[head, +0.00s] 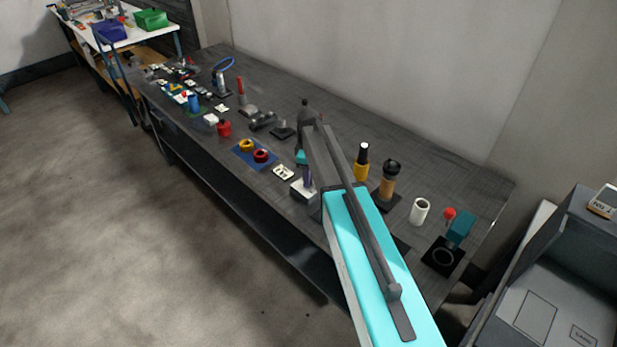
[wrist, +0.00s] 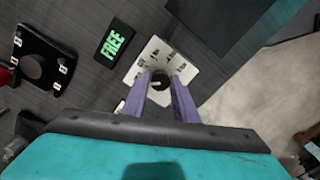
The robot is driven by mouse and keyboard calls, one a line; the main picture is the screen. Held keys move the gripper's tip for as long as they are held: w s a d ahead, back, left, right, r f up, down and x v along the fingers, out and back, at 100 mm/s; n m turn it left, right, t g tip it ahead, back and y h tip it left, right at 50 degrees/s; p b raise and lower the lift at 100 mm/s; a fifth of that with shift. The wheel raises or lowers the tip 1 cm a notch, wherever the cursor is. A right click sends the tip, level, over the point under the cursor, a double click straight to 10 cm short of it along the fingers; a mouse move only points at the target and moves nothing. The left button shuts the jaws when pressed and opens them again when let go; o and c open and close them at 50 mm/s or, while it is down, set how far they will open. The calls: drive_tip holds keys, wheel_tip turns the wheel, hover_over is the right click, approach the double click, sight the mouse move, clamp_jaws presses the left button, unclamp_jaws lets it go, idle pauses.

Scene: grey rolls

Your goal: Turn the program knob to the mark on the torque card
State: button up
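A white plate (wrist: 188,71) with dark marks carries a round dark knob (wrist: 160,79) in the wrist view. My gripper (wrist: 161,80) has two purple fingers, one on each side of the knob, with a small gap showing; I see no firm contact. In the head view my gripper (head: 307,178) points down over the white box (head: 302,191) on the bench, and the knob is hidden there. A black card (wrist: 113,43) with green letters "FREE" lies beside the plate. I cannot make out a torque card for certain.
The dark bench (head: 345,130) holds several small things: a blue tray (head: 240,154) with rings, a yellow bottle (head: 361,165), a white roll (head: 420,211), and a red-tipped lever (head: 449,214). A grey machine (head: 560,290) stands at right.

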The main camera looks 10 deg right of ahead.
drive_tip(key=c, duration=0.5)
drive_tip(key=shift+c, duration=0.2)
